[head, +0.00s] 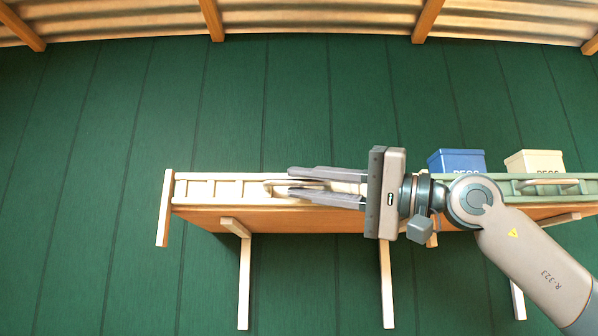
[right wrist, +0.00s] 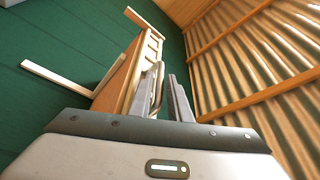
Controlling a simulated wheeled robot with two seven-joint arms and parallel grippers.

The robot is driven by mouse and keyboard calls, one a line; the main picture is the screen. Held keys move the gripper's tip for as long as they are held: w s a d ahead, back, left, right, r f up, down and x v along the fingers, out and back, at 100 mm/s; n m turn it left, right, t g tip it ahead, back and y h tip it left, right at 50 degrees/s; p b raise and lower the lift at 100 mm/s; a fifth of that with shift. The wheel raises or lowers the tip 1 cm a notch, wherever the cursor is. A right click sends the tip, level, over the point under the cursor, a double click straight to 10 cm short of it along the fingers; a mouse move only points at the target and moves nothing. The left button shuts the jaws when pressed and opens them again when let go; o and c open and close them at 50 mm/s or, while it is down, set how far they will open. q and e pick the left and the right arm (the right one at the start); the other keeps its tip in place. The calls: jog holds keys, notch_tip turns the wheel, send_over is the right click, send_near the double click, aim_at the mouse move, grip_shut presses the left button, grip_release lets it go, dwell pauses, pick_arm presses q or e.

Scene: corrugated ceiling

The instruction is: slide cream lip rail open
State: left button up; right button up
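The cream lip rail (head: 225,188) runs along the front edge of the left part of a wall shelf. Its cream bar handle (head: 277,183) sits near the fingertips of my right gripper (head: 291,182). The right gripper comes in from the right with one finger above and one below the handle. In the right wrist view, the handle (right wrist: 158,78) shows between the two fingers (right wrist: 163,84), close to the left one, with a gap to the right one. The fingers are apart and partly hide the rail. My left gripper is not in view.
A green lip rail (head: 585,185) with its own handle lies on the shelf's right part. A blue box (head: 455,160) and a cream box (head: 533,161) stand there. A wooden end post (head: 164,208) closes the left end. Brackets (head: 244,280) hang below.

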jog(key=shift+x, duration=0.75)
grip_shut()
jog(key=shift+f, duration=0.1)
notch_tip(320, 180, down, 6)
jog(key=b, duration=0.5)
jog(key=shift+f, duration=0.1)
grip_release()
